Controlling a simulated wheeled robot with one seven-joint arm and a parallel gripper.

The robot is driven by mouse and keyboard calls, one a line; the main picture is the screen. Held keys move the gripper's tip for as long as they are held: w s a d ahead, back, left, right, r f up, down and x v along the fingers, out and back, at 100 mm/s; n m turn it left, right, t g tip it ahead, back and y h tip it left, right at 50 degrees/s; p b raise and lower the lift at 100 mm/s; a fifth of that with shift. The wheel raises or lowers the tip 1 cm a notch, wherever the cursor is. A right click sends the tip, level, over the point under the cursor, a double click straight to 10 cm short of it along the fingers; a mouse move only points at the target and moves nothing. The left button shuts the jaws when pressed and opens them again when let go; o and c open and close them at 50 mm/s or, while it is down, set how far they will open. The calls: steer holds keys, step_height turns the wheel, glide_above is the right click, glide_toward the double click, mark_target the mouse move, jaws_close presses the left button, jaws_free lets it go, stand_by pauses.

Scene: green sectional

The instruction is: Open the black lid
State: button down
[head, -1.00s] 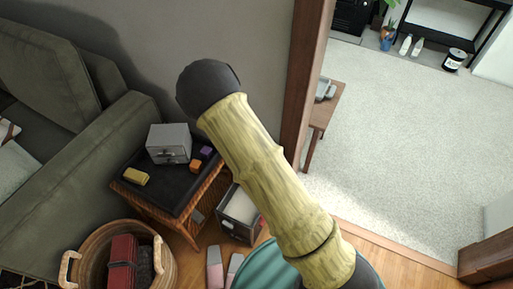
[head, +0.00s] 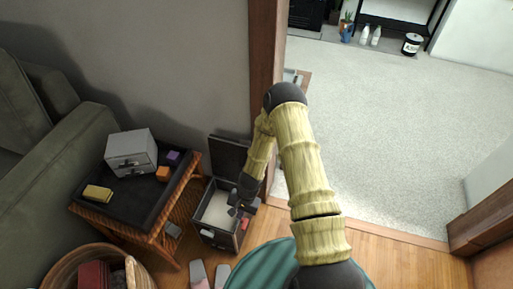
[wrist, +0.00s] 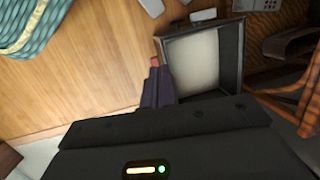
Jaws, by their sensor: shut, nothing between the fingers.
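A dark box (head: 214,236) stands on the wooden floor beside the side table, with its pale interior showing. The black lid (head: 228,154) stands up at the box's back edge, against the wall, so the box is open. My gripper (head: 236,208) is shut and empty, over the box's right front part. Part of the lid's right side is hidden behind my arm. In the wrist view the shut fingers (wrist: 155,82) lie beside the box rim (wrist: 188,31); I cannot tell if they touch it.
A wicker side table (head: 95,215) with a grey drawer box (head: 131,155) stands left of the box. A round basket (head: 60,270) is at the lower left. A wooden door frame (head: 265,75) rises close behind my arm. Bare floor lies to the right.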

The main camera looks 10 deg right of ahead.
steer(key=w+a+f+m+t+y+b, duration=0.1)
steer(key=w+a+f+y+b, duration=0.25)
steer(key=y+b, duration=0.25)
steer(key=w+d+r+m+t+y+b, duration=0.25)
steer(key=w+r+t+b, duration=0.2)
steer(key=w, duration=0.25)
steer(key=w+d+r+t+b, duration=0.2)
steer(key=w+d+r+t, duration=0.1)
steer(key=d, duration=0.6)
steer(key=w+d+r+m+t+b, duration=0.1)
steer(key=d+r+t, duration=0.4)
steer(key=d, duration=0.5)
steer(key=w+r+b, duration=0.1)
steer(key=w, duration=0.1)
steer(key=shift+w+d+r+t+b, duration=0.2)
steer(key=shift+w+r+t+b, duration=0.1)
steer(key=shift+t+b, duration=0.05)
steer(key=b+x, duration=0.3)
steer(key=x, duration=0.7)
